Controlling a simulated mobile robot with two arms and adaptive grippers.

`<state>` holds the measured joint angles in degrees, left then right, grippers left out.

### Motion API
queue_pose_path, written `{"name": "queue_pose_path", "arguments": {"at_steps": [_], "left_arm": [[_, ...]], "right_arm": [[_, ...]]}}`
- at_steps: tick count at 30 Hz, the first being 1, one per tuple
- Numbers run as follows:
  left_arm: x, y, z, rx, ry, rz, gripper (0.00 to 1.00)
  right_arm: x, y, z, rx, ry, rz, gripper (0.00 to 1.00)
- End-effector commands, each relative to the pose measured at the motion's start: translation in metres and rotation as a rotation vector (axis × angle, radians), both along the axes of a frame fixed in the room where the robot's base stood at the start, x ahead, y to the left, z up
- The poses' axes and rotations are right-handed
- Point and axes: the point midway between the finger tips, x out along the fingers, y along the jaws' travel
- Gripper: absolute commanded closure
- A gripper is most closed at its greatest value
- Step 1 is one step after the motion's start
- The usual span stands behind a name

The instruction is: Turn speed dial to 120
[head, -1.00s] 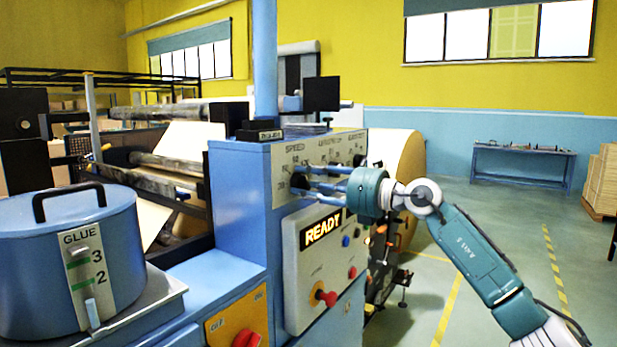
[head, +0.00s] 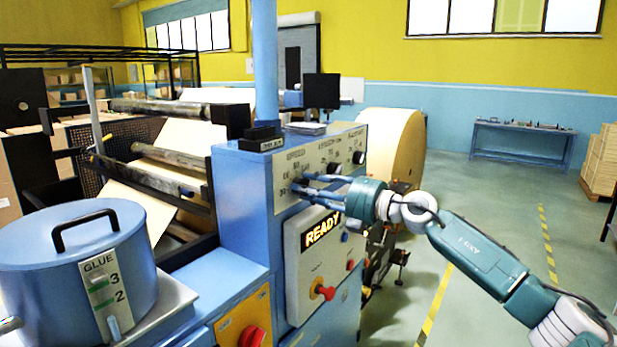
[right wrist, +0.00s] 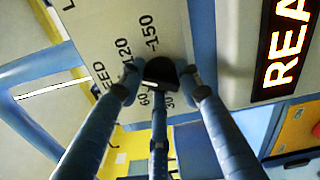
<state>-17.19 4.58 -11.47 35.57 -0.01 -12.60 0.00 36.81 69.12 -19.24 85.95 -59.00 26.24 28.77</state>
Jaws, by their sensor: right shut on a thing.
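The speed dial is a black knob (right wrist: 161,73) on a pale panel, seen in the right wrist view. Marks 150, 120, 60 and 30 can be read around it. My right gripper (head: 299,184) reaches the SPEED part of the panel (head: 318,150) in the head view. Its blue fingers are shut on the knob, with two fingers at its sides and one below in the right wrist view (right wrist: 163,80). The fingers mostly hide the knob in the head view. I cannot tell which mark the knob points to.
A lit READY display (head: 322,229) sits just below the dial panel, with a red knob (head: 324,291) under it. Two more black dials are to the right, one at the panel's edge (head: 358,157). A blue glue pot (head: 75,260) stands at left.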

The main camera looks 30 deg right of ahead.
Motion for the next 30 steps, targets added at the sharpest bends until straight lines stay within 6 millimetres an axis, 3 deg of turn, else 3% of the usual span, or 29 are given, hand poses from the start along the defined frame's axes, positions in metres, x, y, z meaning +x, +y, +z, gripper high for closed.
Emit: {"name": "queue_pose_path", "arguments": {"at_steps": [1, 10, 30], "left_arm": [[0.0, 0.0, 0.01, 0.0, 0.0, 0.0, 0.6], [0.0, 0.0, 0.027, 0.0, 0.0, 0.0, 0.6], [0.0, 0.0, 0.032, 0.0, 0.0, 0.0, 0.6]], "right_arm": [[0.0, -0.006, 0.012, 0.036, 0.0, -0.014, 0.92], [0.001, -0.007, 0.009, 0.181, 0.059, -0.015, 0.92], [0.001, -0.007, 0.007, 0.237, 0.08, -0.016, 0.92]]}}
